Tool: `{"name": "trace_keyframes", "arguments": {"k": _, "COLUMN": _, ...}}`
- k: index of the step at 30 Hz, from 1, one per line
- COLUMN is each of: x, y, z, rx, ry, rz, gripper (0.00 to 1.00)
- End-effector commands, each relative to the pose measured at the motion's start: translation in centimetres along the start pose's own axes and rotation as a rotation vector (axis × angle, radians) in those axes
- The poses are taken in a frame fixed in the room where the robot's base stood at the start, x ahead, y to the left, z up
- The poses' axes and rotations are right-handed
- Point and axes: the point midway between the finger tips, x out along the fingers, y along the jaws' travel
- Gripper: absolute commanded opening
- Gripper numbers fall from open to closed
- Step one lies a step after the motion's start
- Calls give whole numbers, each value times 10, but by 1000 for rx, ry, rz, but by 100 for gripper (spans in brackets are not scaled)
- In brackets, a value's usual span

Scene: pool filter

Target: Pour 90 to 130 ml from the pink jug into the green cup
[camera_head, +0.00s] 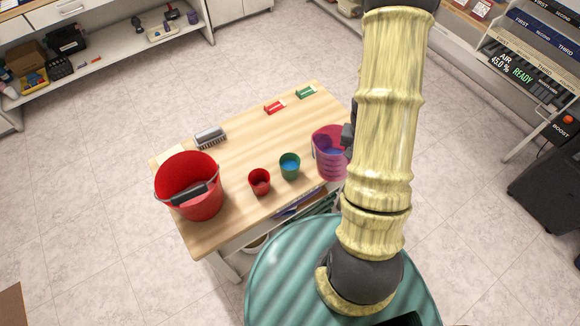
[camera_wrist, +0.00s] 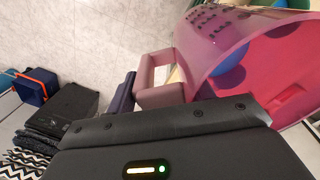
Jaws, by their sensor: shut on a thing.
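The pink jug (camera_head: 331,154) is at the right side of the table, beside my arm, with blue liquid inside. In the wrist view the jug (camera_wrist: 245,62) fills the upper right, with its square handle (camera_wrist: 158,78) beside my gripper's dark body. My gripper (camera_head: 349,138) is shut on the jug, mostly hidden behind my arm. The jug looks about upright in the head view; whether it touches the table is hard to tell. The green cup (camera_head: 290,167) stands just left of the jug and holds blue liquid.
A red cup (camera_head: 259,182) stands left of the green cup, and a large red bucket (camera_head: 195,187) is at the table's left end. A grey brush-like item (camera_head: 210,136) and red (camera_head: 275,107) and green (camera_head: 306,92) small boxes lie further back. The table's middle (camera_head: 240,145) is clear.

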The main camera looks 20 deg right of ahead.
Motion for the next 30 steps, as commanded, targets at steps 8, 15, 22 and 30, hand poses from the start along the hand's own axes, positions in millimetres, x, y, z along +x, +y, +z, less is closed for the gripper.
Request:
{"name": "trace_keyframes", "arguments": {"k": 8, "x": 12, "y": 2, "z": 0, "rx": 7, "ry": -5, "rz": -80, "gripper": 20}}
{"name": "trace_keyframes", "arguments": {"k": 15, "x": 15, "y": 1, "z": 0, "rx": 4, "ry": -3, "rz": -114, "gripper": 20}}
{"name": "trace_keyframes", "arguments": {"k": 22, "x": 7, "y": 11, "z": -1, "rx": 6, "ry": -3, "rz": -113, "gripper": 20}}
{"name": "trace_keyframes", "arguments": {"k": 30, "x": -5, "y": 34, "z": -2, "rx": 7, "ry": -4, "rz": -113, "gripper": 20}}
